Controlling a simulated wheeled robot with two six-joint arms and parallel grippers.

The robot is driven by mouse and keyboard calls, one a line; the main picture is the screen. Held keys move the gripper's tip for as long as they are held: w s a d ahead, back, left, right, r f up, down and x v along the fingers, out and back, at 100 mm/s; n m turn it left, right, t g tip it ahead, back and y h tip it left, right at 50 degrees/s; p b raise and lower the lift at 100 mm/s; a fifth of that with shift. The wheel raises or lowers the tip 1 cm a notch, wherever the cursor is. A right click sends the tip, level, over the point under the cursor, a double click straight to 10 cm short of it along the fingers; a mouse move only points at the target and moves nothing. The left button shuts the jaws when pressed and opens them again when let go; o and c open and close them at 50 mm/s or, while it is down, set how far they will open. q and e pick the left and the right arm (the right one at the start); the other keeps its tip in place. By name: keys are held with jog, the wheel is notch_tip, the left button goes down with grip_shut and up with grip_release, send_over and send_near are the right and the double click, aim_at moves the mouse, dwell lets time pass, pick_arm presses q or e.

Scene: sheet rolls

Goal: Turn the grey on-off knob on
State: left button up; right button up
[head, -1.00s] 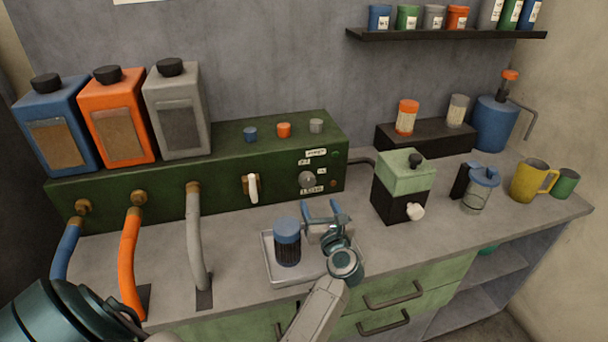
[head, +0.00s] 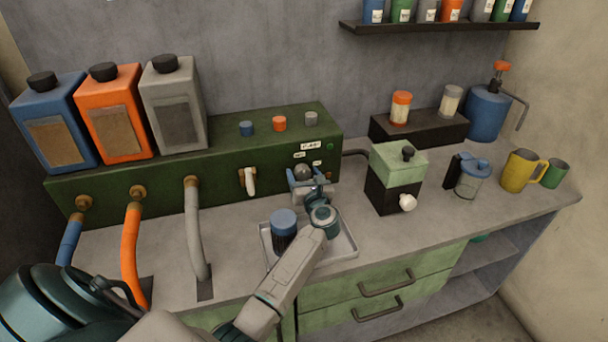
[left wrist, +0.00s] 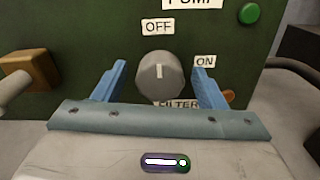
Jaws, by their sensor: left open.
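The grey on-off knob (left wrist: 159,75) is on the front of the dark green panel (left wrist: 90,20). Its white mark points up toward the OFF label (left wrist: 158,27); the ON label (left wrist: 204,61) is to its right. In the head view the knob (head: 303,171) is partly hidden behind my gripper. My left gripper (head: 306,182) is open in front of the panel. In the left wrist view its blue fingers (left wrist: 160,84) stand on either side of the knob, with gaps showing between fingers and knob. My right gripper is not in view.
A white lever on a brass fitting (head: 248,181) is left of the knob. A tray (head: 345,249) with a blue-lidded jar (head: 284,225) lies below my gripper. A green and black box (head: 395,180) stands to the right. A green lamp (left wrist: 250,13) is above right of the knob.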

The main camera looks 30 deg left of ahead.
pick_arm(q)
jog(key=c, duration=1)
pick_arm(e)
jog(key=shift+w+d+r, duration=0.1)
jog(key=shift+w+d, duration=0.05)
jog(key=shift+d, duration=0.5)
